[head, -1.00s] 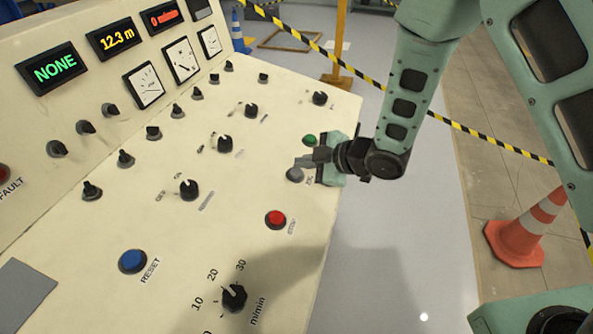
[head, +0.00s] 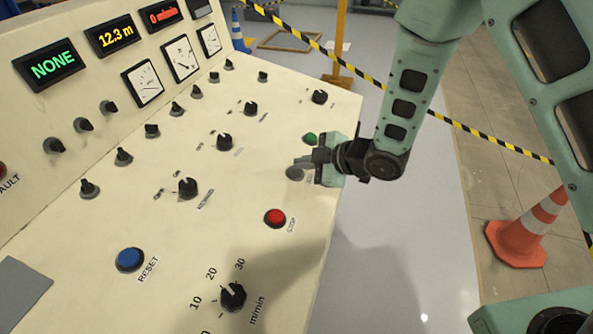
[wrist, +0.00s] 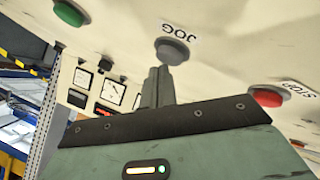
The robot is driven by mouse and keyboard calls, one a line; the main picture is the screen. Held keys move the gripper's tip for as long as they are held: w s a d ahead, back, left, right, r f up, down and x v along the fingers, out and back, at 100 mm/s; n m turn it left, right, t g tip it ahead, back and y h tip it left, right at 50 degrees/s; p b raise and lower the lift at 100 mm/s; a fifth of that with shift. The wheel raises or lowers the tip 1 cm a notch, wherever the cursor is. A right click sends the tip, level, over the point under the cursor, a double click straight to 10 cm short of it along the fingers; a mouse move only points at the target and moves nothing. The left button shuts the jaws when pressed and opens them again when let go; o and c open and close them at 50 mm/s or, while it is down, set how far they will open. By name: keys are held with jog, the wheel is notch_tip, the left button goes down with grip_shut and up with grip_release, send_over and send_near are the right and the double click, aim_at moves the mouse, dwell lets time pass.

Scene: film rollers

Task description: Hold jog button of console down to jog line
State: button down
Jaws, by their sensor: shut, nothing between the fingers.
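The console (head: 130,225) is a cream sloped panel with displays, dials, knobs and buttons. Its grey jog button (head: 294,174) sits near the right edge, between the green button and the red STOP button. In the wrist view the grey jog button (wrist: 172,51) shows beside its JOG label. My gripper (head: 297,162) is shut and empty, with its fingertips over the console close to the jog button. In the wrist view the shut fingers (wrist: 158,72) end just beside and below the button; I cannot tell whether they touch it.
A green button (head: 310,139) lies just beyond my gripper, and a red STOP button (head: 275,218) lies nearer. A blue RESET button (head: 130,259) and several knobs cover the panel. Yellow-black tape (head: 460,128) and an orange cone (head: 522,230) stand at right.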

jog(key=shift+a+f+b, duration=0.1)
jog(key=shift+f+b, duration=0.35)
jog(key=shift+b, duration=0.05)
dwell(0.6)
jog(key=shift+r, duration=0.15)
dwell(1.4)
jog(key=shift+r+p, duration=0.6)
jog(key=shift+r, duration=0.2)
jog(key=r+p, duration=0.1)
jog(key=d+r+p, duration=0.1)
jog(key=r, duration=0.1)
jog(key=r+p, duration=0.1)
jog(key=shift+s+d+r, duration=0.2)
jog(key=shift+s+r, duration=0.05)
jog(key=shift+r, duration=0.15)
dwell(0.3)
